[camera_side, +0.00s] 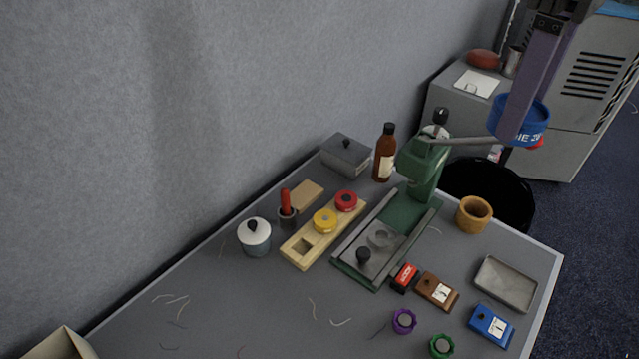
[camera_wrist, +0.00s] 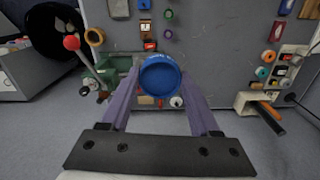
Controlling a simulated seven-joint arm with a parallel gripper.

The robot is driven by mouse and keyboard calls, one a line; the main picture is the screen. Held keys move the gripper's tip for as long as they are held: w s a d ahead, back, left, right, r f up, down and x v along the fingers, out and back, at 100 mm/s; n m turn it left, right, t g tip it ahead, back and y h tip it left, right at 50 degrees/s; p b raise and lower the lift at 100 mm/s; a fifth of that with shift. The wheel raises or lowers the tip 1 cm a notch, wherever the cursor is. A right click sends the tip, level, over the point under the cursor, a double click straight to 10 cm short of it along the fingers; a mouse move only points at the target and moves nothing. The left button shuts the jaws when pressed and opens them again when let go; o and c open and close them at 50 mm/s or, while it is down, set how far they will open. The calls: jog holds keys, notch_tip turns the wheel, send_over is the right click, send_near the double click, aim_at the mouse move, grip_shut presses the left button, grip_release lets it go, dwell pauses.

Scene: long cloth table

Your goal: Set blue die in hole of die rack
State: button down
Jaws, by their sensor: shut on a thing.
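My gripper (camera_side: 519,122) has purple fingers and is shut on the round blue die (camera_side: 507,131), which carries white lettering. It is high at the upper right of the side view, beyond the table's far right edge in the picture. In the wrist view the blue die (camera_wrist: 160,77) sits between the fingertips. The die rack (camera_side: 295,254) is a pale wooden strip on the table. It holds a yellow die (camera_side: 325,220) and a red die (camera_side: 346,200). Its near-left hole (camera_side: 304,247) is square-looking and empty. The held die hides part of the wrist view behind it.
A green press (camera_side: 423,174) with a long lever ending in a red ball (camera_wrist: 71,42) stands right of the rack. A brown bottle (camera_side: 384,160), grey box (camera_side: 346,160) and white-lidded pot (camera_side: 254,239) stand nearby. The table's front left is mostly clear, with scattered threads.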

jog(key=s+a+n, duration=0.6)
jog(key=s+a, duration=0.2)
jog(key=s, duration=0.6)
notch_tip(320, 180, down, 27)
jog(key=w+a+f, duration=0.2)
jog(key=a+f, duration=0.1)
jog(key=a, duration=0.1)
jog(key=w+a+f, duration=0.2)
jog(key=a+f, duration=0.2)
jog(key=w+a+f, duration=0.3)
jog(key=a, duration=0.1)
jog(key=shift+a+f, duration=0.35)
jog(key=shift+a, duration=0.05)
jog(key=shift+f, duration=1.45)
jog(key=shift+f, duration=0.15)
jog(key=shift+c, duration=0.6)
grip_release()
